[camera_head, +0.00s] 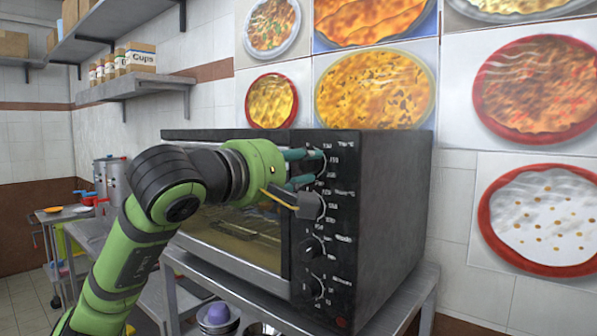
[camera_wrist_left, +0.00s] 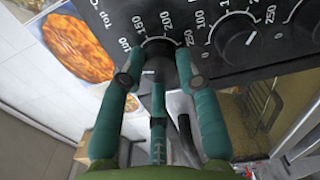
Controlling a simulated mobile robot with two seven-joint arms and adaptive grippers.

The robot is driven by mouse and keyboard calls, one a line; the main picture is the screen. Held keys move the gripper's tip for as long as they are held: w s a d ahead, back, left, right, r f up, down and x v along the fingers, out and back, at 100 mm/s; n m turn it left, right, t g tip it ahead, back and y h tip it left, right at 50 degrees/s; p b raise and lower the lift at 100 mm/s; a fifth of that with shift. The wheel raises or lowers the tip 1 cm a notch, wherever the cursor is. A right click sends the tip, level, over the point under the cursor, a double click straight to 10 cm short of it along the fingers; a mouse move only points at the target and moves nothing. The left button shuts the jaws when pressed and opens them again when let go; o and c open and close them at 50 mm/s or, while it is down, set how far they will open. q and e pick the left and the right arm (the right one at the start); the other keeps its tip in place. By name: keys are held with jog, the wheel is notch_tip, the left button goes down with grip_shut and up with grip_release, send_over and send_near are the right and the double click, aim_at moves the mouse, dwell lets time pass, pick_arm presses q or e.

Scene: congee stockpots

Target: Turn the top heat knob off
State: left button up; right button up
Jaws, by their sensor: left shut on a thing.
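The black oven (camera_head: 378,215) stands on a metal table, with a column of knobs on its front panel's right side. My left gripper (camera_head: 318,168) reaches in from the left with its green fingers at the upper end of this panel. In the left wrist view, the fingertips of my left gripper (camera_wrist_left: 158,72) close from both sides on the top heat knob (camera_wrist_left: 158,46), beside the "Top °C" print. The fingers hide much of that knob, and its pointer cannot be read. A second knob (camera_wrist_left: 235,37) shows beside it, apart from the fingers. My right gripper is not in view.
Lower knobs (camera_head: 312,248) sit under my gripper on the panel. The oven's glass door (camera_head: 235,232) lies behind my left arm. A wall shelf (camera_head: 135,86) with boxes and stockpots (camera_head: 112,178) are at the left. Bowls (camera_head: 217,318) stand below the oven.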

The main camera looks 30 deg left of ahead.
pick_arm(q)
jog(key=n+b, duration=0.1)
jog(key=n, duration=0.2)
jog(key=shift+d+f, duration=0.15)
jog(key=shift+n, duration=0.6)
jog(key=o, duration=1.2)
jog(key=shift+c, duration=0.2)
jog(key=shift+w, duration=0.1)
jog(key=shift+r, duration=0.2)
